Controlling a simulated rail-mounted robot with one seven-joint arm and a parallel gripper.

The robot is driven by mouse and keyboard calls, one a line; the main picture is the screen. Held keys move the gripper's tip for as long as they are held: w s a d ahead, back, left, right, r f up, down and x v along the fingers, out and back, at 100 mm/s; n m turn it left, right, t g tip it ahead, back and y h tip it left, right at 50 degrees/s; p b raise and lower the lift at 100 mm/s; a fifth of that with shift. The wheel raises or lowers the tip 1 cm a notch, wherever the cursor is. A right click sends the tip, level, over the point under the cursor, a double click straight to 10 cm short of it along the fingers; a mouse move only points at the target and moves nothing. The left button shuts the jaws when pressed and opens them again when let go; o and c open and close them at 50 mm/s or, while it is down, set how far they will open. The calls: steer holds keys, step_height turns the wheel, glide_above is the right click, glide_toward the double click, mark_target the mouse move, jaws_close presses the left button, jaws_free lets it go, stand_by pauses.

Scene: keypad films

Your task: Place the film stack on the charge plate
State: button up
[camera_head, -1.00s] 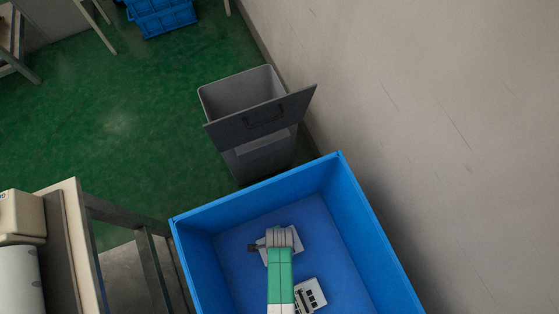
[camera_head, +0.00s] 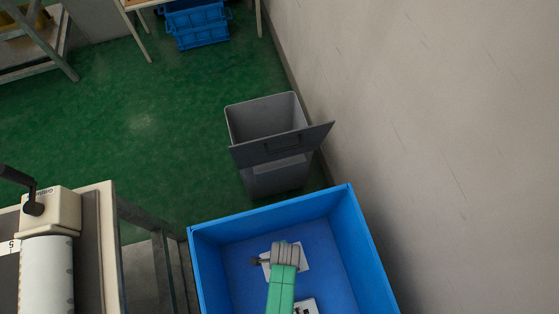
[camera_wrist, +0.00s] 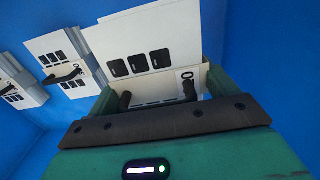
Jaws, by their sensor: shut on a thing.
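A white film stack (camera_wrist: 148,38) with black key patches is in front of my gripper (camera_wrist: 157,93) in the wrist view. In the head view, part of a white film stack (camera_head: 301,258) shows beside the end of my arm, inside the blue bin (camera_head: 365,245). My fingertips are hidden there. I cannot tell whether the held stack touches the bin floor. I cannot make out the charge plate in either view.
Other film stacks lie left of the held one in the wrist view (camera_wrist: 58,50). The bin's blue walls surround my gripper. A bench with a cream machine (camera_head: 60,210) and white roll stands left. A grey waste bin (camera_head: 275,175) stands beyond, near the wall.

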steer(key=w+d+r+n+p, duration=0.35)
steer(key=r+n+p, duration=0.3)
steer(key=r, duration=0.25)
steer(key=w+d+r+n+p, duration=0.2)
steer(key=d+r+n+p, duration=0.4)
steer(key=r, duration=0.4)
steer(key=w+d+r+n+p, duration=0.2)
steer(key=d+r+n+p, duration=0.1)
steer(key=r+n+p, duration=0.45)
steer(key=w+a+r+m+b, duration=0.3)
steer(key=w+a+r+b, duration=0.25)
steer(key=w, duration=0.25)
steer(key=w+a+r+m+b, duration=0.2)
steer(key=w+a+r+b, duration=0.35)
steer(key=w, duration=0.25)
steer(key=s+r+p, duration=0.2)
steer(key=r+p, duration=1.1)
steer(key=s+a+r+p, duration=0.1)
steer(key=s+r+p, duration=0.2)
steer(key=r+p, duration=1)
steer(key=s+a+r+m+p, duration=0.1)
steer(key=s+r+p, duration=0.2)
steer(key=r+p, duration=1)
steer(key=shift+r+p, duration=0.35)
steer(key=shift+r, duration=0.25)
